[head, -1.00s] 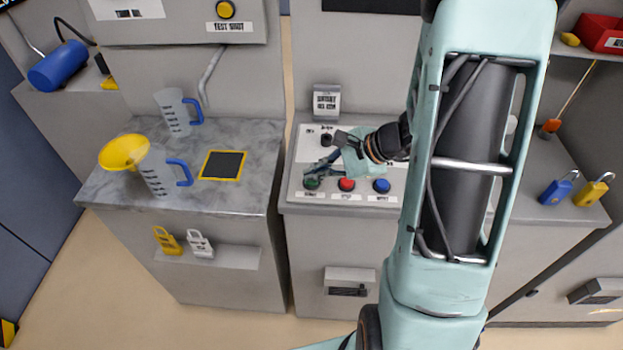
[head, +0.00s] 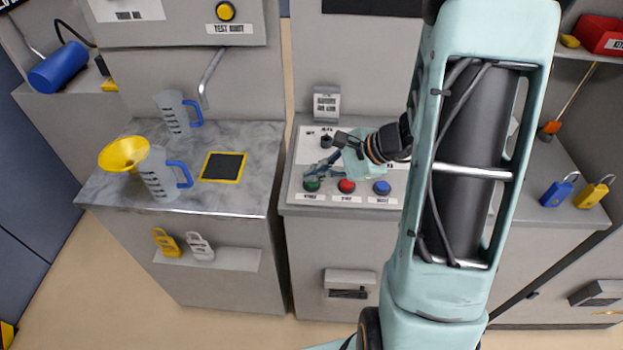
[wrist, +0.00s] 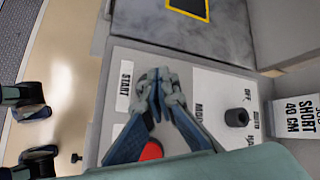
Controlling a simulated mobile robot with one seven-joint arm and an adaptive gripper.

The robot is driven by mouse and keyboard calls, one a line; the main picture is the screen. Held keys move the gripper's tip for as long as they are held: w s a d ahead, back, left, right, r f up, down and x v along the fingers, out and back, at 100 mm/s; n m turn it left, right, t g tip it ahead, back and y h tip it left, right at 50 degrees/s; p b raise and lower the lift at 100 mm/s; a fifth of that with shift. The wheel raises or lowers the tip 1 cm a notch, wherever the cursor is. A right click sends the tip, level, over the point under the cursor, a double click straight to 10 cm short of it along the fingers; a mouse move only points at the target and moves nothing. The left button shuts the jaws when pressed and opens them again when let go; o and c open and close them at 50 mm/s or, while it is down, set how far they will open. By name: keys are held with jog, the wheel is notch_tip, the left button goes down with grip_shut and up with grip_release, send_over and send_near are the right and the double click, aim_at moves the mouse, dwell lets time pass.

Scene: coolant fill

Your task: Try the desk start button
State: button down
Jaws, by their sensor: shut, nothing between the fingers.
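The desk panel (head: 290,190) carries a green start button (head: 312,184) at its front left, with a label below it. My gripper (head: 309,176) is shut and empty, its fingertips just above and behind the green button in the head view. In the wrist view my gripper (wrist: 160,78) has its fingertips together beside the START label (wrist: 124,87) and hides the green button. Whether the tips touch the button cannot be told.
A red button (head: 346,186) and a blue button (head: 381,187) sit right of the green one. A black selector knob (wrist: 237,117) stands behind on the panel. Left is a counter (head: 235,200) with measuring jugs and a yellow funnel (head: 124,153).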

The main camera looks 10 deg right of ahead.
aim_at(314, 183)
jog(key=shift+r, duration=0.55)
jog(key=shift+r+p, duration=1.95)
jog(key=shift+r, duration=0.65)
jog(key=shift+f, duration=0.1)
jog(key=shift+w, duration=0.1)
